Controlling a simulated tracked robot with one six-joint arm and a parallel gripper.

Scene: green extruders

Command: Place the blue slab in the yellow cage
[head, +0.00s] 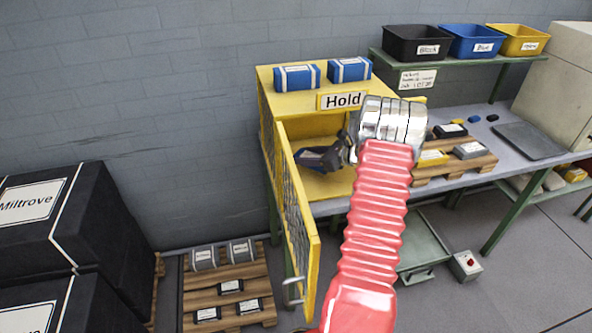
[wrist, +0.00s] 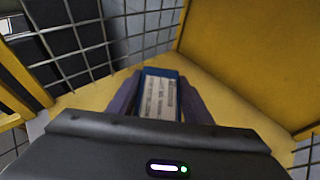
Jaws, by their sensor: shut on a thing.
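The blue slab (wrist: 160,97), with a white printed label, is gripped between the two fingers of my gripper (wrist: 158,98) in the wrist view. The yellow cage (head: 290,104) has a "Hold" sign on its front and its mesh door (head: 297,225) stands open toward the camera. In the head view my gripper (head: 312,159) is inside the cage's opening, low above its floor. The cage's yellow floor (wrist: 228,105) and mesh wall surround the slab in the wrist view. The slab's underside is hidden, so I cannot tell whether it touches the floor.
Two blue packs (head: 297,78) lie on top of the cage. To the right, a pallet (head: 470,165) on the bench holds several slabs. Black, blue and yellow bins (head: 476,41) stand on a shelf above. A floor pallet (head: 228,285) and black crates (head: 60,225) are at left.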

